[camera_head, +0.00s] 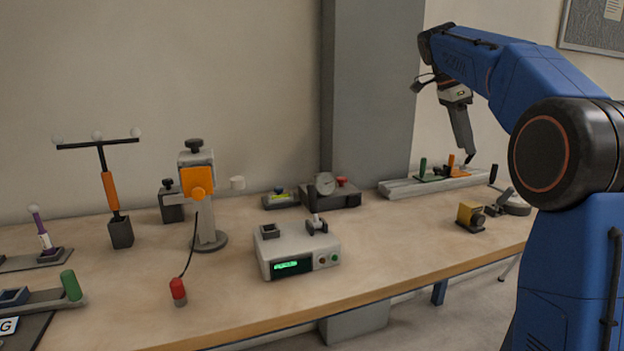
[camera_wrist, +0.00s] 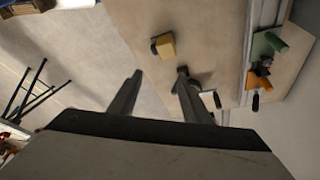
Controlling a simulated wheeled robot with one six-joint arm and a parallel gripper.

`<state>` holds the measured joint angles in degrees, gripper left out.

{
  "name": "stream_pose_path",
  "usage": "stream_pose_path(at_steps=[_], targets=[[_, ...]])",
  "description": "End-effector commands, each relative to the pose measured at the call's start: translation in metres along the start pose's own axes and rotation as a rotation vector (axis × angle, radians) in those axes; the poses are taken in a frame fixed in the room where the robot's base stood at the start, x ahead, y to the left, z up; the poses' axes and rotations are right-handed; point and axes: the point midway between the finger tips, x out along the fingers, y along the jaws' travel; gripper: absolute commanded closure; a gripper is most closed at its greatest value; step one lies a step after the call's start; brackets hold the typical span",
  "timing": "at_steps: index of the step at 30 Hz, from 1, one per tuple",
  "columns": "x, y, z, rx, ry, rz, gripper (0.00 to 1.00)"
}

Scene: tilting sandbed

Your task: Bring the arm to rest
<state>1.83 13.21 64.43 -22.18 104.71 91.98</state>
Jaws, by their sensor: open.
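My blue arm is raised at the right of the head view, bent at the top. My gripper (camera_head: 467,158) hangs down from it above the right part of the bench, near the grey rail. In the wrist view my gripper (camera_wrist: 160,76) shows two dark fingers spread apart, with nothing between them. The gap between the tips and the bench is hard to judge.
The wooden bench (camera_head: 400,240) carries a grey rail (camera_head: 400,190) with green and orange parts, a yellow block (camera_head: 469,215), a box with a green display (camera_head: 298,250), a gauge unit (camera_head: 340,197) and an orange-fronted stand (camera_head: 198,180). The bench's front right is bare.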

Motion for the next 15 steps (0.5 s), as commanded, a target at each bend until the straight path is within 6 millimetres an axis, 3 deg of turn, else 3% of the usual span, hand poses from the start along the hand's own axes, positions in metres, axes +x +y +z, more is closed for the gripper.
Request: stream_pose_path(at_steps=[10,15], targets=[[0.004,0.035,0.006,-0.164,-0.029,-0.047,0.56],[0.011,0.068,0.012,-0.304,-0.051,-0.089,0.56]])
